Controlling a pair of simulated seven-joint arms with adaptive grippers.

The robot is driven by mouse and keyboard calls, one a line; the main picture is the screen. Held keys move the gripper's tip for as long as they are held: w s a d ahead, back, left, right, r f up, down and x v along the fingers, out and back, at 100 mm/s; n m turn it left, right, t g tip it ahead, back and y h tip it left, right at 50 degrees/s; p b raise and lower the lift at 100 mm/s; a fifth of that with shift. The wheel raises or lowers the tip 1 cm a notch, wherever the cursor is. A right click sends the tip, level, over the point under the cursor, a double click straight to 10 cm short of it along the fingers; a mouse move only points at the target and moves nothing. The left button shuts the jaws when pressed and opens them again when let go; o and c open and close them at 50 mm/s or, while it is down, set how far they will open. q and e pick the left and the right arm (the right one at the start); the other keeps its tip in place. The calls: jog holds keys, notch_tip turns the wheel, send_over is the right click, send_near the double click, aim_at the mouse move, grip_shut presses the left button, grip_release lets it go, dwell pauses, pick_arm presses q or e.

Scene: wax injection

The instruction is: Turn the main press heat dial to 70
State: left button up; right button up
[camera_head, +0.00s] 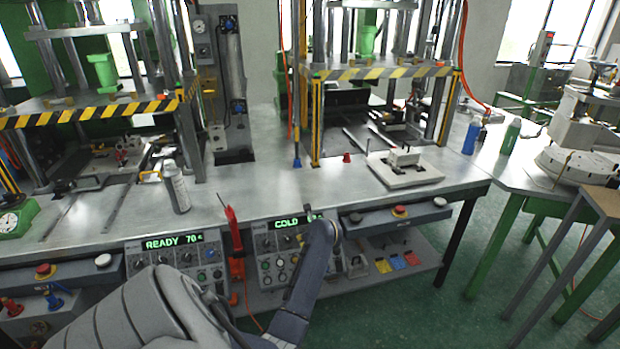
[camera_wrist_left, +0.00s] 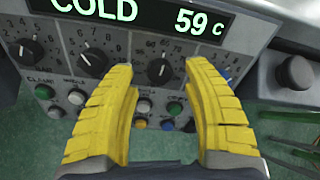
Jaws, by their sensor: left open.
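The control panel (camera_wrist_left: 120,40) under my left gripper has a green display (camera_wrist_left: 150,18) reading COLD 59 c. The rightmost of its large black dials, the heat dial (camera_wrist_left: 160,70), has a numbered scale around it. My left gripper (camera_wrist_left: 158,72) is open, its yellow fingers on either side of that dial in the wrist view, with a gap on each side. Whether they are level with the knob is hard to tell. In the head view the same panel (camera_head: 265,243) is partly hidden by my left arm, and the fingers are hidden. My right gripper is not in view.
A second panel (camera_head: 150,262) to the left reads READY 70. Two other large dials (camera_wrist_left: 92,62) and small coloured buttons (camera_wrist_left: 174,108) surround the heat dial. A black knob (camera_wrist_left: 295,73) is at the right. A red-handled tool (camera_head: 232,225) stands between the panels.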

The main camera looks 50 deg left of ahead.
pick_arm(q)
jog(key=shift+x, duration=0.9)
grip_shut()
